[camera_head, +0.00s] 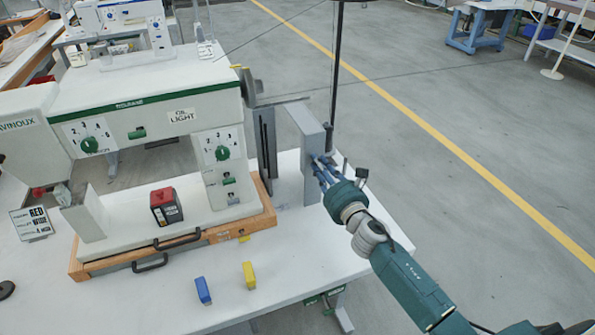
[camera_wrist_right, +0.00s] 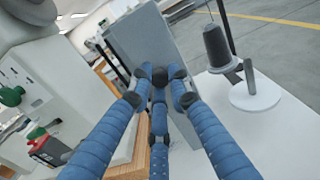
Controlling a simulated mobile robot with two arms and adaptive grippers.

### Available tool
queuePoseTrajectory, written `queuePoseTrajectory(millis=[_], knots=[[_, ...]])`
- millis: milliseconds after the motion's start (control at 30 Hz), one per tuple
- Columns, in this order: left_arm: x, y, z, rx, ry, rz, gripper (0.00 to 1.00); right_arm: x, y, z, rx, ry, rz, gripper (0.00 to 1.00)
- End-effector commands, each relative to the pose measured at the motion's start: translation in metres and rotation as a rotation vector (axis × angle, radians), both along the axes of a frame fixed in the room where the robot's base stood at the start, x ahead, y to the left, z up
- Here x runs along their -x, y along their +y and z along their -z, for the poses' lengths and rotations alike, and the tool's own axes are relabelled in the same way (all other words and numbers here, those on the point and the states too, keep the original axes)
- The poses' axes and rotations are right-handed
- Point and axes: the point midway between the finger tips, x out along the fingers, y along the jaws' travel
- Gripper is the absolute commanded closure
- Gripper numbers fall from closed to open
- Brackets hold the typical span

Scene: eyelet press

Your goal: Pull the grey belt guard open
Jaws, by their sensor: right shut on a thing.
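The grey belt guard (camera_head: 308,150) is a tall grey box-like panel at the right end of the white sewing machine (camera_head: 145,105). It stands upright, with a visible gap between it and the machine's end, where a dark slotted part (camera_head: 266,150) shows. My right gripper (camera_head: 320,168) is at the guard's right face, with its blue fingers shut on it. In the right wrist view, the fingertips (camera_wrist_right: 160,76) meet in front of the grey guard (camera_wrist_right: 150,42); they hide the exact part they hold. My left gripper is not in view.
A thread stand with a dark spool (camera_wrist_right: 216,45) on a white round base is right of the guard. The white tabletop (camera_head: 300,260) is clear in front of the guard.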

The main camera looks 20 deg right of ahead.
Motion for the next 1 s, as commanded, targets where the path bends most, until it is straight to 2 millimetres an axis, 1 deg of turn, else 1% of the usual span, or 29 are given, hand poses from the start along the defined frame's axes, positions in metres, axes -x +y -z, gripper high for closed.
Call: queuePoseTrajectory(millis=[33, 133, 233, 467, 500, 567, 600, 767, 867, 1000], knots=[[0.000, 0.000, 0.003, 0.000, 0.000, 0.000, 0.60, 0.000, -0.011, 0.002, 0.003, 0.002, 0.003, 1.00], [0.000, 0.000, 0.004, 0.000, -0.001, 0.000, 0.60, -0.001, -0.021, 0.002, 0.000, 0.002, 0.003, 1.00], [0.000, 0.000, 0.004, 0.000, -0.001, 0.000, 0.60, -0.001, -0.023, 0.001, -0.003, 0.002, 0.002, 1.00], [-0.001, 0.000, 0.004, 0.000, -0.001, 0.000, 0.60, -0.001, -0.023, 0.001, -0.004, 0.002, 0.002, 1.00], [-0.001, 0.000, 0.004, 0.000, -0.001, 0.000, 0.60, -0.001, -0.023, 0.001, -0.003, 0.002, 0.002, 0.77], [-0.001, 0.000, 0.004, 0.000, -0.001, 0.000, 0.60, 0.000, -0.022, 0.001, -0.003, 0.002, 0.002, 0.65], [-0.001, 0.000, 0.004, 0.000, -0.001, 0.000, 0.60, 0.000, -0.022, 0.001, -0.003, 0.002, 0.001, 0.63], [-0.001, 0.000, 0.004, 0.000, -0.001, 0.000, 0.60, -0.001, -0.022, 0.001, -0.003, 0.002, 0.001, 0.63], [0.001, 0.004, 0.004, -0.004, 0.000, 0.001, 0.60, 0.000, -0.022, 0.001, -0.003, 0.002, 0.001, 0.63], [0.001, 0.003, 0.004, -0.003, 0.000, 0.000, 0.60, 0.011, -0.023, 0.002, -0.003, 0.003, 0.001, 0.63]])
